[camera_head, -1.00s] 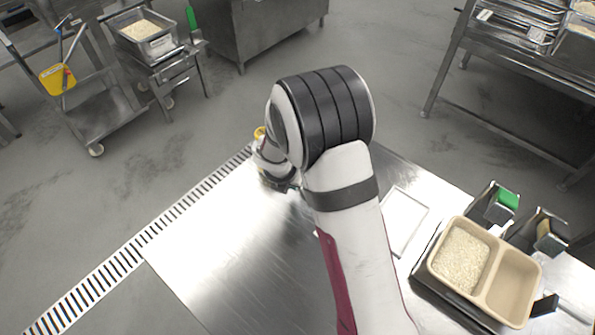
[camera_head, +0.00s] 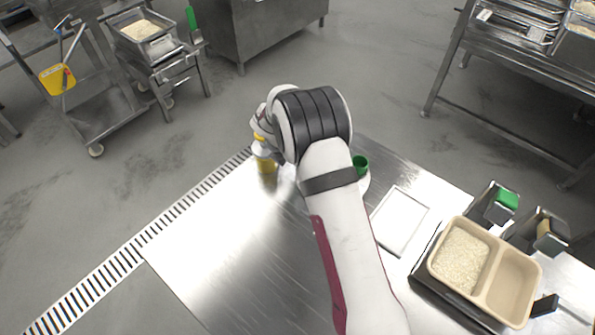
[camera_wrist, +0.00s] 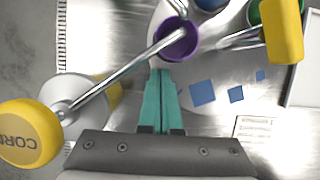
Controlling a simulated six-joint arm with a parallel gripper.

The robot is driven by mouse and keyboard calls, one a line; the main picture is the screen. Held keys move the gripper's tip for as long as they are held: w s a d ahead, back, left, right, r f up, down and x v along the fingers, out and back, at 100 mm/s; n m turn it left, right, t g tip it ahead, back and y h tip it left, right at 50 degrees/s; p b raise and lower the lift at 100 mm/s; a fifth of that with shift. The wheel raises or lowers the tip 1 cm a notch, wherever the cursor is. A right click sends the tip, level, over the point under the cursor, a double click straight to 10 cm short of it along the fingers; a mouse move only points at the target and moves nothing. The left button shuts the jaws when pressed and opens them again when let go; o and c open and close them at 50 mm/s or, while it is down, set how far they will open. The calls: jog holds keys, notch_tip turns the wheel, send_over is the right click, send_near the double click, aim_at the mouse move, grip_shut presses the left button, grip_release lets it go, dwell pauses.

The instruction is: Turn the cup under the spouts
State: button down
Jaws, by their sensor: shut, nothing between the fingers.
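In the wrist view a purple cup (camera_wrist: 179,42) stands on a white round base (camera_wrist: 226,40), with the end of a metal spout (camera_wrist: 120,78) over it. My gripper (camera_wrist: 161,72) has its teal fingers shut and empty, with the tips close beside the cup's near rim; I cannot tell if they touch. A green cup (camera_wrist: 255,12) and a blue cup (camera_wrist: 210,4) stand on the same base. The spout belongs to a yellow-topped dispenser marked "CORN" (camera_wrist: 28,133). Another yellow dispenser head (camera_wrist: 283,30) has its spout near the green cup. In the head view my arm hides the gripper and purple cup; the green cup (camera_head: 360,162) shows.
Flat blue squares (camera_wrist: 202,93) and a white printed label (camera_wrist: 254,128) lie right of my fingers. In the head view a white-rimmed tray (camera_head: 399,220) and a two-part beige container (camera_head: 513,287) with rice lie right. The steel table's (camera_head: 225,240) left front is clear.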

jog(key=shift+w+d+m, duration=0.1)
jog(key=shift+w+m, duration=0.3)
jog(key=shift+m, duration=0.1)
jog(key=s+a, duration=0.2)
jog(key=a, duration=0.1)
jog(key=shift+s+a, duration=0.1)
jog(key=shift+s, duration=0.3)
jog(key=s+d+r+m+g, duration=0.1)
jog(key=s+r+m, duration=0.3)
jog(key=r, duration=0.3)
jog(key=s+d+r+m, duration=0.1)
jog(key=s+r+m, duration=0.2)
jog(key=s+r, duration=0.35)
jog(key=s+d+r+m+g+y, duration=0.1)
jog(key=s+r+m+y, duration=0.1)
jog(key=s+m, duration=1)
jog(key=s+d+r+m+g+y, duration=0.1)
jog(key=s+d+r+m+y, duration=0.1)
jog(key=s+m, duration=1)
jog(key=shift+s+r+m+y, duration=0.4)
jog(key=shift+s+r, duration=0.3)
jog(key=shift+s, duration=0.25)
